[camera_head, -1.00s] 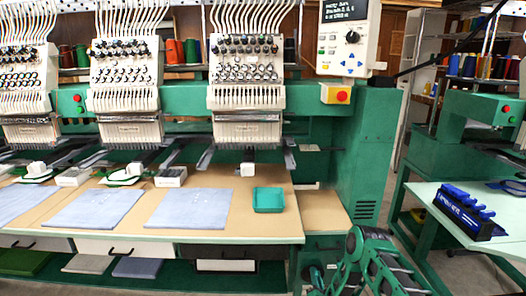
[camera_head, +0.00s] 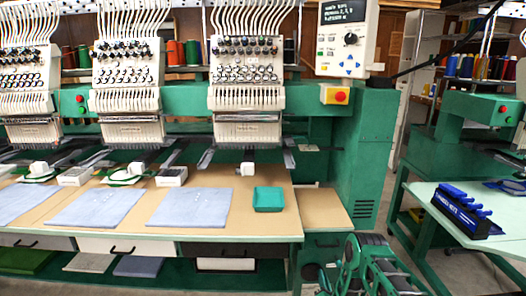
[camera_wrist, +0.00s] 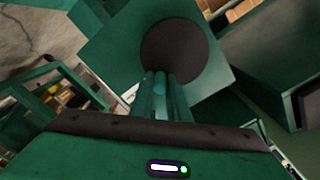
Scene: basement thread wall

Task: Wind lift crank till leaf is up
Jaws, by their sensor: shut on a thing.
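In the wrist view my gripper (camera_wrist: 160,92) is shut on a small teal grip, which I take to be the lift crank's handle (camera_wrist: 160,80). A dark round disc (camera_wrist: 187,50) on a green panel lies just beyond the fingertips. Most of the crank is hidden. In the head view my green arm is low at the right front, by the cabinet, and the gripper's fingertips do not show. A tan panel (camera_head: 322,208), probably the leaf, is right of the worktable and looks slightly lower than its top.
The worktable (camera_head: 270,224) holds folded blue cloths (camera_head: 190,207) and a green tray (camera_head: 269,199) under the embroidery heads. A green machine column (camera_head: 365,150) stands behind the leaf. At right, a pale side table (camera_head: 436,216) holds a blue rack (camera_head: 462,212). Floor shows between them.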

